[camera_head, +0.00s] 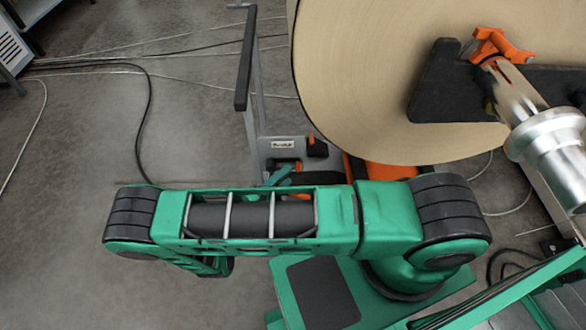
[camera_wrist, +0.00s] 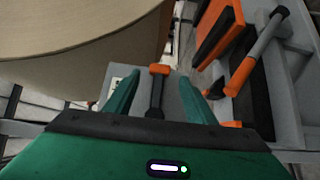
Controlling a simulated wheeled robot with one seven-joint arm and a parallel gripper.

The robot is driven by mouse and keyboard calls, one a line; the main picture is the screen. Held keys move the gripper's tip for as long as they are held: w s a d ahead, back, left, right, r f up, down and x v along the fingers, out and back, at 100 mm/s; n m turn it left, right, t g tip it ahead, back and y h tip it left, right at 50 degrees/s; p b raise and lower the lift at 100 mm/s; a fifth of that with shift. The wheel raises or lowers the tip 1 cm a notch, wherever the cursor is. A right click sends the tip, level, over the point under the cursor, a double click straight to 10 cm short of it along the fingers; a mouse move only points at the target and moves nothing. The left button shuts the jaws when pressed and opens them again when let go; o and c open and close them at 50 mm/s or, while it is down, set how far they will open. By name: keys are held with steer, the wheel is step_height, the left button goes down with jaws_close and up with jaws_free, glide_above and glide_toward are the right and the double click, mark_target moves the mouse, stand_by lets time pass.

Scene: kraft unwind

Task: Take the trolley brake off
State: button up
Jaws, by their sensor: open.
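The trolley (camera_head: 263,125) stands beyond my arm in the head view, with its tall handle and a label plate on its frame. In the wrist view a short black lever with an orange top (camera_wrist: 157,92) stands upright between my fingers; it looks like the brake lever, though I cannot confirm that. My gripper (camera_wrist: 159,76) is open, one green finger on each side of the lever, with gaps visible on both sides. In the head view my gripper (camera_head: 279,176) is mostly hidden behind my forearm.
A large kraft roll (camera_head: 370,80) rises close beside the trolley and fills the upper left of the wrist view (camera_wrist: 75,35). A grey bar with an orange end (camera_wrist: 262,50) lies at the right. Cables (camera_head: 148,110) cross the floor at left, which is otherwise clear.

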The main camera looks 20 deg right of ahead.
mark_target(296, 169)
steer(key=shift+x, duration=2.55)
steer(key=shift+c, duration=0.6)
jaws_close()
